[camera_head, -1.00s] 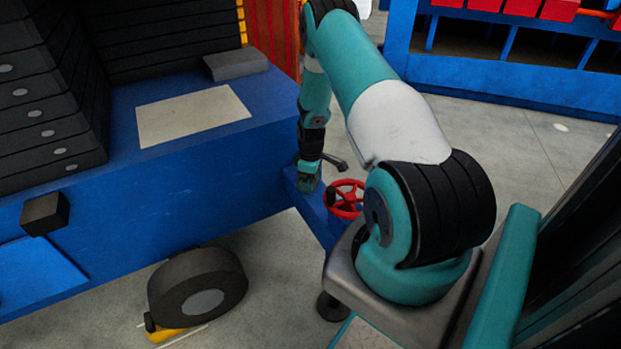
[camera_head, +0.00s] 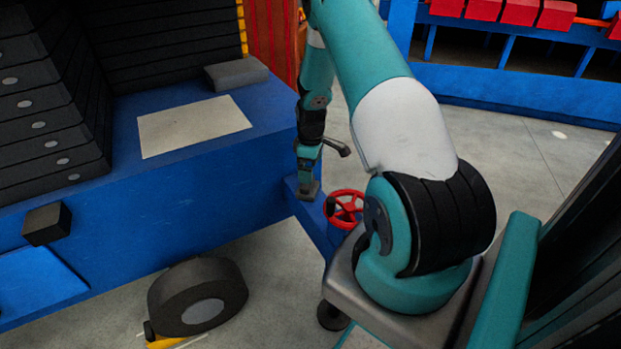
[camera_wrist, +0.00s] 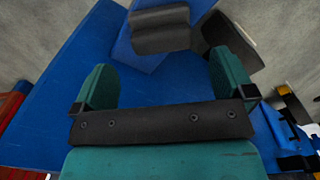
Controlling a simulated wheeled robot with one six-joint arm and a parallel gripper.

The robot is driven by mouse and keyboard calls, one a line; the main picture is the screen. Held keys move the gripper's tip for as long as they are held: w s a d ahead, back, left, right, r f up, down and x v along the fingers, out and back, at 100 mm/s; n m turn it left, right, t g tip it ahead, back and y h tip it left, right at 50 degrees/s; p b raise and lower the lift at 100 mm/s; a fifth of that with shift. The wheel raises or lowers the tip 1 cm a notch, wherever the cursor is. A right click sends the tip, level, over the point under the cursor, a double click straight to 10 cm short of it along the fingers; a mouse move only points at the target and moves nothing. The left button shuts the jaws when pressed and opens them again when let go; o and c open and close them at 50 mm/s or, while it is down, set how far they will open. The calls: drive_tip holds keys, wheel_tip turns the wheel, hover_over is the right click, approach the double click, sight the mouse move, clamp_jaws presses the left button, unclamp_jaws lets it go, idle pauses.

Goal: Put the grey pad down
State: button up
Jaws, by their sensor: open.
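A grey pad (camera_head: 308,192) appears to rest on the blue ledge (camera_head: 322,226) beside the red handwheel; it is small in the head view. In the wrist view a dark grey pad (camera_wrist: 160,30) lies on the blue surface, ahead of my fingertips and between their lines. My gripper (camera_head: 307,168) points down just above the ledge. In the wrist view my gripper (camera_wrist: 162,62) has its two teal fingers wide apart, with nothing between them. Whether a fingertip still touches the pad cannot be told.
The red handwheel (camera_head: 344,206) stands just right of the ledge. A grey block (camera_head: 236,73) and a pale sheet (camera_head: 194,125) lie on the blue bench (camera_head: 272,120). Black stacked slabs (camera_head: 45,130) stand at the left. A dark wheel (camera_head: 197,296) is below the bench.

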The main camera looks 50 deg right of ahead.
drive_tip(key=shift+r, duration=1.6)
drive_tip(key=a+r+n+t+y, duration=0.1)
drive_tip(key=a+r, duration=0.9)
drive_tip(key=a, duration=0.3)
drive_tip(key=a+r+y, duration=0.1)
drive_tip(key=a+r, duration=0.9)
drive_tip(key=a, duration=0.4)
drive_tip(key=s+a+r, duration=0.3)
drive_tip(key=s+a, duration=0.2)
drive_tip(key=s, duration=0.1)
drive_tip(key=s+a+r+n+y, duration=0.1)
drive_tip(key=s+a+r, duration=0.2)
drive_tip(key=s+a, duration=0.2)
drive_tip(key=s+a+r+g+y, duration=0.1)
drive_tip(key=s+a+r, duration=0.1)
drive_tip(key=s+a, duration=0.3)
drive_tip(key=s, duration=0.4)
drive_tip(key=shift+r, duration=0.4)
drive_tip(key=shift+r, duration=0.1)
